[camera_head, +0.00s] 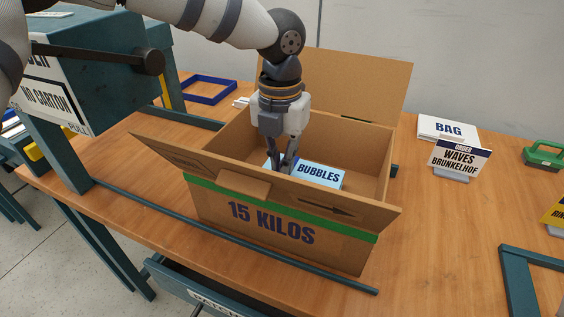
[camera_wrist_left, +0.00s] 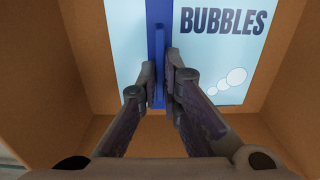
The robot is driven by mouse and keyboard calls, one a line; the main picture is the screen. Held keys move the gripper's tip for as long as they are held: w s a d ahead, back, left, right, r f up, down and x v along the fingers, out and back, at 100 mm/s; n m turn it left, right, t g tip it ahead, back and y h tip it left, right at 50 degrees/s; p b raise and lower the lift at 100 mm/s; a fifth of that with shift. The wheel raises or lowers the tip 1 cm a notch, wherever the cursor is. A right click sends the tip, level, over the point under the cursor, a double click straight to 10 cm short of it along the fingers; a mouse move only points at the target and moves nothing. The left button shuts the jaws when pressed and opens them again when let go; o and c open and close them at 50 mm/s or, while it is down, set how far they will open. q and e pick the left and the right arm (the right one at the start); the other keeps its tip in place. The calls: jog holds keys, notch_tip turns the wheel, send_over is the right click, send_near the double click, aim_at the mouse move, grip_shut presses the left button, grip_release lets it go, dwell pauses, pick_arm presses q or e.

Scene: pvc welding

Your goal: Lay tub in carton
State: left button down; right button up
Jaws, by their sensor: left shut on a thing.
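The carton (camera_head: 325,247) is an open brown cardboard box marked "15 KILOS", standing on the wooden table with its flaps spread. The tub (camera_head: 321,174), light blue and labelled "BUBBLES", is inside the carton; its lower part is hidden by the front wall. My left gripper (camera_head: 281,167) reaches down into the carton from above. In the left wrist view, the gripper (camera_wrist_left: 160,88) is shut on the dark blue handle (camera_wrist_left: 158,40) across the tub's top. The carton's walls (camera_wrist_left: 82,75) surround the tub there. I cannot tell whether the tub touches the carton's floor.
A green-handled tool (camera_head: 545,154) lies farther right. A dark rail (camera_head: 240,238) runs along the carton's front. A teal machine (camera_head: 110,85) stands at left.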

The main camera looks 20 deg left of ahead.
pick_arm(q)
jog(key=c, duration=1.8)
grip_release()
jog(key=shift+r, duration=0.15)
notch_tip(320, 180, up, 12)
